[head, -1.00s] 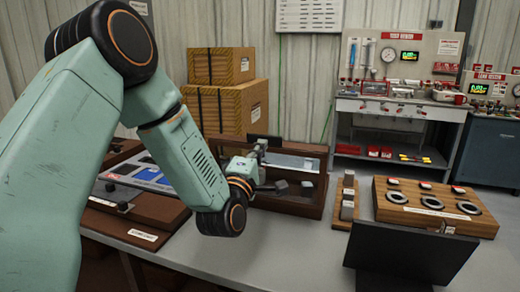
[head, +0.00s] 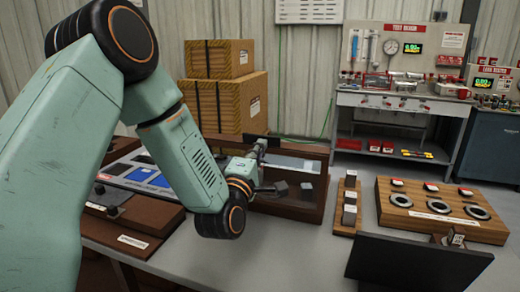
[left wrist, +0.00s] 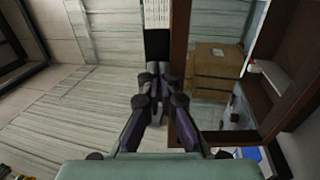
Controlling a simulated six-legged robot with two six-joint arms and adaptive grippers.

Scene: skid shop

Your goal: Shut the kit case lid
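My left gripper (head: 262,158) is at a brown-framed box with a clear panel (head: 320,205), which I take to be the kit case with its raised lid, though no readable label confirms it. A dark bar (head: 271,143) rises by the fingertips. In the left wrist view the fingers (left wrist: 157,72) are drawn together, with the dark bar (left wrist: 157,45) just beyond their tips; I cannot tell whether they pinch it. The brown frame (left wrist: 181,60) stands just right of the fingers there. Small grey blocks show at the clear panel. My right gripper is not in view.
A brown base with blue panels (head: 144,176) lies left, partly behind my arm. A narrow wooden block rack (head: 347,205) and a wooden board with dark rings (head: 445,225) stand right. A black panel (head: 418,262) stands in front. Cardboard boxes (head: 222,100) are stacked behind. Grey tabletop (head: 300,250) is clear in front.

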